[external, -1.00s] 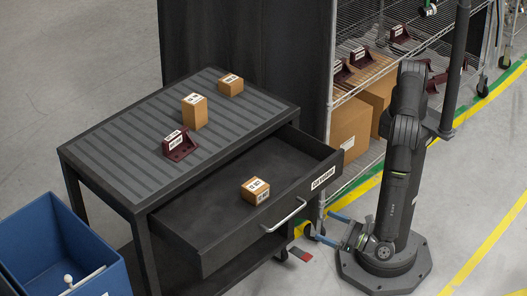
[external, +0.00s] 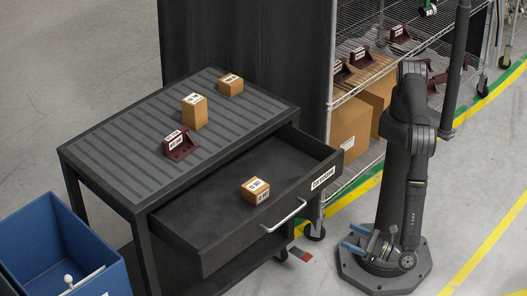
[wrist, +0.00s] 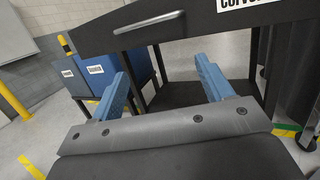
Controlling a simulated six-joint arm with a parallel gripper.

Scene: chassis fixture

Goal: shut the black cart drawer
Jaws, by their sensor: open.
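The black cart drawer (external: 250,195) is pulled out of the black cart (external: 140,205), with a small labelled cardboard box (external: 255,190) lying inside it. Its silver handle (external: 284,216) is on the front panel, which also carries a white label. My gripper (external: 358,240) is low beside my base, to the right of the drawer front and apart from it. In the wrist view my gripper (wrist: 165,85) has its two blue fingers spread with nothing between them. The drawer front (wrist: 190,18) and handle (wrist: 148,22) show above the fingers there.
Two cardboard boxes and a maroon bracket (external: 180,145) stand on the cart top. A blue bin (external: 60,245) is at the lower left. A wire shelf (external: 345,95) with boxes stands behind. The floor between drawer and base is mostly open.

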